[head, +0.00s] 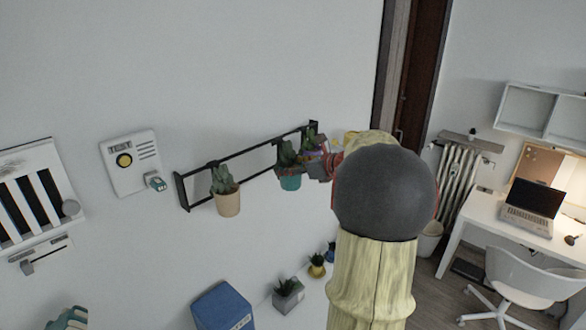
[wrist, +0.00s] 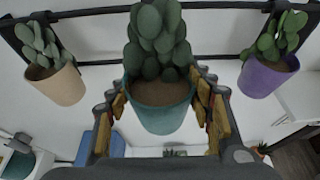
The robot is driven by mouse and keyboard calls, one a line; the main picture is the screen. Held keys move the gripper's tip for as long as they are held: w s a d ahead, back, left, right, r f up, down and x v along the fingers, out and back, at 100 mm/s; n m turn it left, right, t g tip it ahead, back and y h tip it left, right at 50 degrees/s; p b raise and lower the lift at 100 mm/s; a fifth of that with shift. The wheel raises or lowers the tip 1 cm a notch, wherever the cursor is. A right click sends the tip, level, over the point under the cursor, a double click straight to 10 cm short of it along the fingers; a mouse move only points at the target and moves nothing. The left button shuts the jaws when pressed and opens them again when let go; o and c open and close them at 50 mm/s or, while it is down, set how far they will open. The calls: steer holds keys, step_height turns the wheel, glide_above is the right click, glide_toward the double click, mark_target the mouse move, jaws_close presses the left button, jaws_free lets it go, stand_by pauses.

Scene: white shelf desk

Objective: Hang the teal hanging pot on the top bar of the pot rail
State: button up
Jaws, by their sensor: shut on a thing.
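The teal hanging pot (head: 290,183) holds a green cactus. In the wrist view, the teal pot (wrist: 160,117) sits between the fingers of my gripper (wrist: 161,96), which is shut on its sides. The pot is upright in the head view. The black pot rail (head: 246,166) is on the wall, with two long bars. The pot is in front of the rail, between a beige pot and a purple pot. The cactus hides part of the bars in the wrist view. I cannot tell whether the teal pot touches the top bar.
The beige pot (head: 228,203) hangs at the rail's left; the purple pot (wrist: 268,77) hangs at its right. Below are a blue box (head: 222,307) and small potted plants (head: 288,295). A wall device (head: 131,163) is left of the rail. Bare wall lies above the rail.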

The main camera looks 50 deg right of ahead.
steer(key=shift+w+d, duration=0.15)
steer(key=shift+w, duration=0.65)
steer(key=shift+b+x, duration=0.4)
steer(key=shift+x, duration=2.9)
steer(key=o, duration=1.6)
steer(key=shift+f, duration=0.1)
